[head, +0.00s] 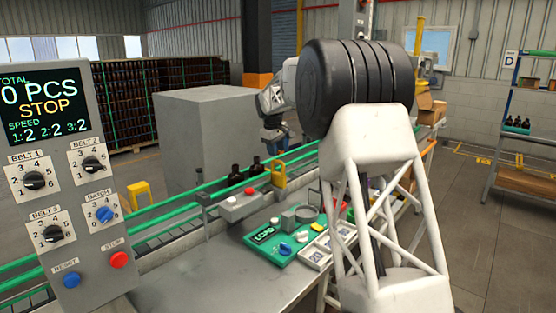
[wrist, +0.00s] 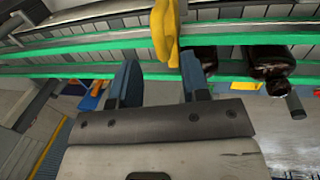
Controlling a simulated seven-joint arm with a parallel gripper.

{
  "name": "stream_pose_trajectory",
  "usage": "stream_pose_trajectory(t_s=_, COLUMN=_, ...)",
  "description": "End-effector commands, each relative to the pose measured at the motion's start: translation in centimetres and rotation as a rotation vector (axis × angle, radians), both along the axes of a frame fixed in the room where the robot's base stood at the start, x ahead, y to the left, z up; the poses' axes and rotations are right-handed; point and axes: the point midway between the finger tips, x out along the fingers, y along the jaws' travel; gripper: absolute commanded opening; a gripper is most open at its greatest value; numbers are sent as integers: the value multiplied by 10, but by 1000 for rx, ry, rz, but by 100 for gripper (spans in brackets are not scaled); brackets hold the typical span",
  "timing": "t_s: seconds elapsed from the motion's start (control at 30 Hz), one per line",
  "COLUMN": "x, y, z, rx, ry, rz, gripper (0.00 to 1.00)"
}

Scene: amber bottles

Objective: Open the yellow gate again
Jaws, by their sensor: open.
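The yellow gate (head: 279,174) stands at the conveyor, just to the right of the dark bottles, in the head view. In the wrist view the yellow gate (wrist: 166,32) reaches over the green rails, slightly beyond my fingertips. I cannot tell how far it is swung across the belt. My gripper (wrist: 160,78) is open and empty, its two blue-grey fingers apart, with the gate ahead of the gap between them. No contact with the gate is visible.
Dark bottles (head: 236,175) stand on the belt beside the gate; a bottle (wrist: 268,62) also shows close to my right finger in the wrist view. Green rails (head: 200,188) line the conveyor. The control panel (head: 75,170) reads STOP.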

Motion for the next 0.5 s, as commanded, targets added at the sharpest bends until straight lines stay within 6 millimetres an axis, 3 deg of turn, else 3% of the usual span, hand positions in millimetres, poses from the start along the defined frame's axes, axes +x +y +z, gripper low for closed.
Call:
stream_pose_trajectory(t_s=0.3, x=5, y=-5, z=-35, rx=0, ry=0, rz=0, gripper=42)
stream_pose_trajectory(t_s=0.5, x=6, y=-6, z=-45, rx=0, ry=-1, rz=0, gripper=42)
